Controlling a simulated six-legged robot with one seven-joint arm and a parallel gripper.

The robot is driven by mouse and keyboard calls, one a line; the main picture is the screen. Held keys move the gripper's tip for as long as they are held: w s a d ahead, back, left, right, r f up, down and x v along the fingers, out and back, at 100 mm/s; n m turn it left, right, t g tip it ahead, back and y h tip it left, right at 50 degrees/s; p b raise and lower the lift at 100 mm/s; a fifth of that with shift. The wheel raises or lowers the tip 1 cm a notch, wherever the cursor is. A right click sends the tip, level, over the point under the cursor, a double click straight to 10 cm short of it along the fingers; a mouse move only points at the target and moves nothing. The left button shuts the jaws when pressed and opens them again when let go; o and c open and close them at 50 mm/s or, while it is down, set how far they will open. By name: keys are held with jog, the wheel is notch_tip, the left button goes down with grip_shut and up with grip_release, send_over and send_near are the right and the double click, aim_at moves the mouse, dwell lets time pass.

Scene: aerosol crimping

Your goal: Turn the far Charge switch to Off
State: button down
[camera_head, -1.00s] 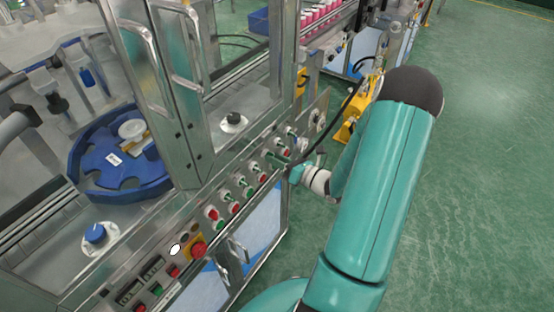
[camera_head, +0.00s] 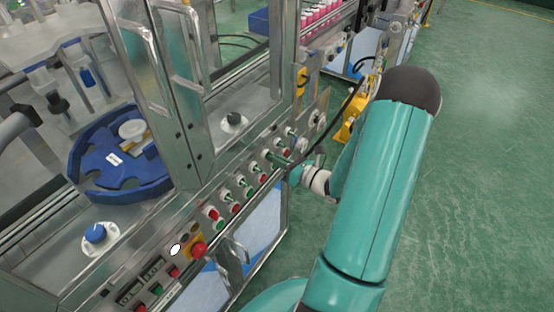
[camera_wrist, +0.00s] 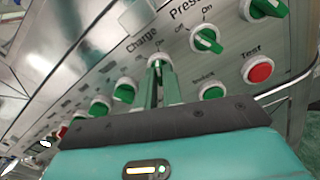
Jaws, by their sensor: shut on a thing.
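The Charge switch (camera_wrist: 158,62), a green knob in a white ring, sits below the "Charge" label in the wrist view. My gripper (camera_wrist: 162,72) is shut on this knob, with its two green fingers either side of it. The fingers hide most of the knob, so its exact angle is hard to tell. In the head view my gripper (camera_head: 284,163) is at the far end of the control panel (camera_head: 228,182), and the knob in it is hidden.
A green Press switch (camera_wrist: 208,40) sits to the right, with a red Test button (camera_wrist: 258,71) and a green button (camera_wrist: 212,92) close by. More green switches (camera_wrist: 124,91) line the panel to the left. A red emergency button (camera_head: 198,249) is at the near end. Green floor lies open at right.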

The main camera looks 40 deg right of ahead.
jog(key=n, duration=1)
jog(key=shift+n, duration=0.3)
dwell(0.4)
jog(key=c, duration=1.5)
grip_release()
jog(key=shift+c, duration=0.2)
jog(key=v, duration=1.4)
jog(key=shift+w, duration=0.1)
